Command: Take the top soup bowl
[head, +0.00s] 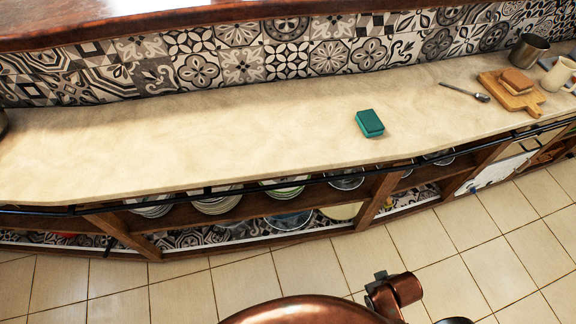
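Stacked dishes stand on the open shelf under the counter, partly hidden by the counter's front edge and a dark rail. From left to right there are a stack of pale dishes (152,211), a second pale stack (217,206), a stack with green rims (286,191) and grey, shiny bowls (345,183). I cannot tell for certain which stack is the soup bowls, and their tops are mostly covered. Neither of my grippers shows in the head view; only copper-coloured parts of my body are at the bottom.
A blue-grey dish (290,220) lies lower. The tiled floor in front is clear.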

